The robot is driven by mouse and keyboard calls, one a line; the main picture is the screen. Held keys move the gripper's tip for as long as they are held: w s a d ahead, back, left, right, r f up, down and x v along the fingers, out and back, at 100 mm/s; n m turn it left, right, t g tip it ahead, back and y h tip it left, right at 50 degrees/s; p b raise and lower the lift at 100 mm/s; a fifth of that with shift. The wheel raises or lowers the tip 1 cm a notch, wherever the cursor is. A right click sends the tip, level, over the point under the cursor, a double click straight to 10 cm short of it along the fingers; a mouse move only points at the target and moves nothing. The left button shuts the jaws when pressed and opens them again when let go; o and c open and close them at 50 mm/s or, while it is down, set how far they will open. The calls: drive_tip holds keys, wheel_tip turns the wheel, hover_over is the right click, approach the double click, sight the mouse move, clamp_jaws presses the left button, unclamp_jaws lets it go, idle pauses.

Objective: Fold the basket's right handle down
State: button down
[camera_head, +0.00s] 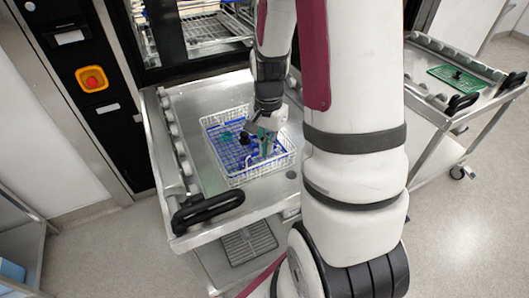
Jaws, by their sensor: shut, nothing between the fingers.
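A white wire basket (232,176) sits on the steel top of a cart in front of the washer. It holds blue and green items, seen through the mesh. My gripper (263,152) reaches down over the right part of the basket and is shut and empty. Its fingertips are small in this view, and I cannot tell whether they touch anything. My gripper and arm cover the basket's far right part. The basket's right handle cannot be made out, so I cannot tell whether it is up or down.
The cart (172,97) has rollers along its left side and a black handle (208,211) at its front. The washer's black panel (92,80) with a red button stands left. A second cart (424,101) with a green tray (458,77) stands right. Steel top is bare behind the basket.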

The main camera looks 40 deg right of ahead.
drive_tip(key=shift+f, duration=0.15)
idle(0.4)
drive_tip(key=shift+w+d+f+b, duration=0.3)
drive_tip(key=shift+w+f+b, duration=0.2)
drive_tip(key=shift+w, duration=0.7)
drive_tip(key=shift+w+d+f+b, duration=0.4)
drive_tip(key=shift+w+b, duration=0.15)
drive_tip(key=shift+w, duration=0.7)
drive_tip(key=shift+w+d+f+b, duration=0.25)
drive_tip(key=shift+w+f+b, duration=0.25)
drive_tip(key=shift+w, duration=0.7)
wheel_tip(320, 180, up, 7)
drive_tip(key=p, duration=0.4)
drive_tip(key=shift+p, duration=0.3)
drive_tip(key=shift+r, duration=0.1)
